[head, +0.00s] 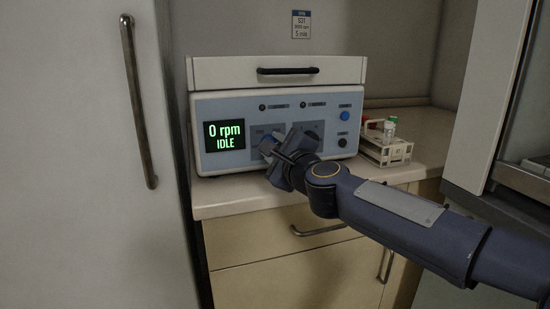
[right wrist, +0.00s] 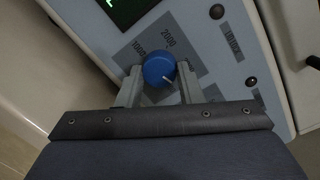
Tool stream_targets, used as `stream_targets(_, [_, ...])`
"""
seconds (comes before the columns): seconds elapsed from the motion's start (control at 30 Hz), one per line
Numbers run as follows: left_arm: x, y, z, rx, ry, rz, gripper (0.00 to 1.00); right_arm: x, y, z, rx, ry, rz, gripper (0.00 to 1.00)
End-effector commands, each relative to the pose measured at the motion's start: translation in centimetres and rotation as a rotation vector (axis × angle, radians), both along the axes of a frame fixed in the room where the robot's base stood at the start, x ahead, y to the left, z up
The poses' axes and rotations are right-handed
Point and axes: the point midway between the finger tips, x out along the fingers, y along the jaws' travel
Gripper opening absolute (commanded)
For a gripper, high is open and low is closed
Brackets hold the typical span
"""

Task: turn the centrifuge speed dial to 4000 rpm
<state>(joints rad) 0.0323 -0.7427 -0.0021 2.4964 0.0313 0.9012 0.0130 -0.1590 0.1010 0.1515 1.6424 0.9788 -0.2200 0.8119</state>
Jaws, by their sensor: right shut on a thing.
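The centrifuge (head: 222,108) stands on the counter with its lid down. Its screen (head: 223,135) reads 0 rpm and IDLE in green. The blue speed dial (right wrist: 158,69) sits on a grey panel in the right wrist view, with marks 1000 and 2000 visible beside it. Its white pointer line points toward the lower right of that view. My right gripper (right wrist: 159,86) is shut on the dial, one finger on each side. In the head view my right gripper (head: 270,148) covers most of the dial and the panel. My left gripper is not in view.
A white rack (head: 386,150) with tubes stands on the counter right of the centrifuge. A blue button (head: 345,115) and a dark button (head: 343,143) are on the front's right side. A label sheet (head: 301,24) hangs on the wall. A tall white door (head: 75,150) stands at left.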

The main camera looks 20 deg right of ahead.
Motion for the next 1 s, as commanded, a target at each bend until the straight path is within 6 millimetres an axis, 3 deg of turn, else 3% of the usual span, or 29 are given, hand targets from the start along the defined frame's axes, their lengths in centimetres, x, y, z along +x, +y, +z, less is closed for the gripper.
stream_targets(0.1, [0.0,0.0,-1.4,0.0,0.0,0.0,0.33,0.0,0.0,-0.6,0.111,0.005,0.001,0.1])
stream_targets(0.5, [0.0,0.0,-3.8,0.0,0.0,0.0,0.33,0.0,0.1,-0.5,0.423,0.016,0.001,0.1])
stream_targets(1.0, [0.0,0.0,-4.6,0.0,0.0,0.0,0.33,0.0,0.1,-0.3,0.566,0.022,0.0,0.1])
